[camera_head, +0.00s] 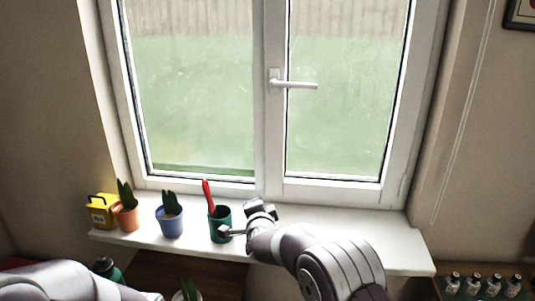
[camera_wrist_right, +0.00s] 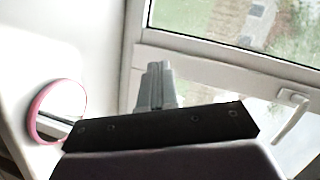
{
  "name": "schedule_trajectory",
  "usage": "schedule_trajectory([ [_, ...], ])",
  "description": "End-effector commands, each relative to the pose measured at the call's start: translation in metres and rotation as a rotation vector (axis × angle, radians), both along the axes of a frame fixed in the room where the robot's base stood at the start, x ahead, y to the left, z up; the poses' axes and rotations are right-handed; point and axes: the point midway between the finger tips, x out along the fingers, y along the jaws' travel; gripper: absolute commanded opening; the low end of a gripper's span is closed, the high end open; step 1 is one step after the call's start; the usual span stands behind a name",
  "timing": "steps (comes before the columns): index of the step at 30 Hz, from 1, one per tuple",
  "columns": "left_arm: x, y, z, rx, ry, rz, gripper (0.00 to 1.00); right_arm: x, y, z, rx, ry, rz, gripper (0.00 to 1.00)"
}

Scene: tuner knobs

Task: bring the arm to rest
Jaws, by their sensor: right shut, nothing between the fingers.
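My right arm (camera_head: 335,262) reaches in from the bottom right over the white window sill. Its right gripper (camera_head: 226,231) is beside the teal cup (camera_head: 219,236) that holds a red-handled item (camera_head: 207,196); I cannot tell whether they touch. In the right wrist view the right gripper (camera_wrist_right: 157,86) has its fingers together, with nothing between them, in front of the window frame. My left arm (camera_head: 65,281) shows only as a pale link at the bottom left; its gripper is out of view.
The sill (camera_head: 388,247) also bears a yellow box (camera_head: 101,211), an orange pot (camera_head: 127,218) and a blue pot (camera_head: 170,225). Several small bottles (camera_head: 472,285) stand at the lower right. The window handle (camera_head: 294,84) is above. The sill's right part is clear.

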Motion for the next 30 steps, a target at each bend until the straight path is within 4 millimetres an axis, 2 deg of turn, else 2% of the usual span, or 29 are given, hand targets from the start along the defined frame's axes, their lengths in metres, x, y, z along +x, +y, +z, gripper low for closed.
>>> schedule_trajectory([
  [1,0.0,0.0,0.001,0.0,0.0,0.0,0.43,-0.024,0.005,-0.034,-0.163,0.125,0.112,0.0],
  [2,0.0,0.0,0.005,0.0,0.0,0.0,0.43,-0.045,0.0,-0.052,-0.289,0.217,0.204,0.0],
  [3,0.0,0.0,0.011,0.0,0.0,0.0,0.43,-0.079,-0.014,-0.069,-0.449,0.335,0.331,0.0],
  [5,0.0,0.0,0.02,0.0,0.0,0.0,0.43,-0.132,-0.043,-0.084,-0.638,0.491,0.505,0.0],
  [6,0.0,0.0,0.025,0.0,0.0,0.0,0.43,-0.167,-0.065,-0.088,-0.733,0.581,0.607,0.0],
  [8,0.0,0.0,0.033,0.0,0.0,0.0,0.43,-0.22,-0.098,-0.088,-0.841,0.702,0.746,0.0],
  [9,0.0,0.0,0.037,0.0,0.0,0.0,0.43,-0.254,-0.119,-0.085,-0.892,0.772,0.827,0.0],
  [12,0.0,0.0,0.049,0.0,0.0,0.0,0.43,-0.327,-0.164,-0.07,-0.964,0.91,0.972,0.0],
  [15,0.0,0.0,0.061,0.0,0.0,0.0,0.43,-0.378,-0.195,-0.051,-0.972,0.995,1.01,0.0],
  [17,0.0,0.0,0.068,0.0,0.0,0.0,0.43,-0.392,-0.209,-0.036,-0.964,1.002,0.974,0.0],
  [18,0.0,0.0,0.071,0.0,0.0,0.0,0.43,-0.391,-0.214,-0.027,-0.957,0.991,0.94,0.0],
  [20,0.0,0.0,0.071,0.0,0.0,0.0,0.43,-0.387,-0.218,-0.022,-0.953,0.979,0.912,0.0],
  [30,0.0,0.0,0.069,0.0,0.0,0.0,0.43,-0.386,-0.22,-0.024,-0.944,0.983,0.9,0.0],
])
